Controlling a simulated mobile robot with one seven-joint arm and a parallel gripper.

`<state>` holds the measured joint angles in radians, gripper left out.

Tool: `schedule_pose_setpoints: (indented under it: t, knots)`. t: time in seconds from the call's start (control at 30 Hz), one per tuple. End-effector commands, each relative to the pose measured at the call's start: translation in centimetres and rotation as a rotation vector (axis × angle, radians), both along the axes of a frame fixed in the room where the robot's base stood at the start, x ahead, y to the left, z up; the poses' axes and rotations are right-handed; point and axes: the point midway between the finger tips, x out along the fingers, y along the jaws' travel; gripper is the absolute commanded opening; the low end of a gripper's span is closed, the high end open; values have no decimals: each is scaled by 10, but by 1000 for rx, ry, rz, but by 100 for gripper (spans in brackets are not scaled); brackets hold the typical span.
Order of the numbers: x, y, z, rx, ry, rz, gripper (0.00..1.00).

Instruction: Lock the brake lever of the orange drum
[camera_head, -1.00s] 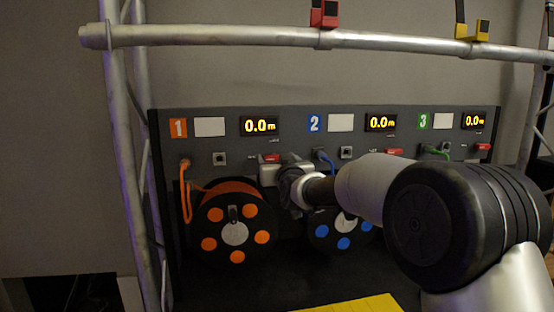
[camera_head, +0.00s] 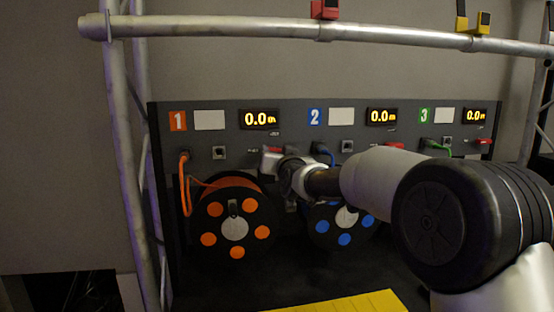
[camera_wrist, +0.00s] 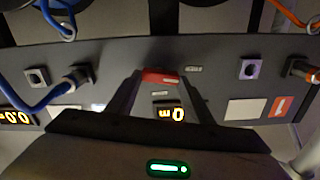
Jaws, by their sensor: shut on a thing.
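The orange drum (camera_head: 262,214), a black reel with orange discs, stands below panel number 1 in the head view. Its red brake lever (camera_head: 275,150) shows above and right of the drum, partly behind my gripper (camera_head: 267,161). In the wrist view, which is upside down, the red lever (camera_wrist: 160,77) lies between the two fingertips of my gripper (camera_wrist: 160,82). The gripper is shut on it. The small lettering beside the lever is too blurred to read, so its locked or free marking cannot be told.
A blue drum (camera_head: 345,238) stands right of the orange one, partly behind my arm. The orange cable (camera_head: 184,185) hangs left of the orange drum. The display (camera_head: 260,119) above the lever reads 0.0 m. A truss bar (camera_head: 240,32) crosses above the panel.

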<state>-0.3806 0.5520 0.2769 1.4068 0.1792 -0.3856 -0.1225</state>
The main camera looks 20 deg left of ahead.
Motion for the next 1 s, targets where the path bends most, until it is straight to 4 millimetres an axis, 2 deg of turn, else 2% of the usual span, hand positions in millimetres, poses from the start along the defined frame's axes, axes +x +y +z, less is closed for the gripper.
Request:
schedule_pose_setpoints:
  t: [1.0]
  knots:
    - [3,-5,-1,817,498,0,24]
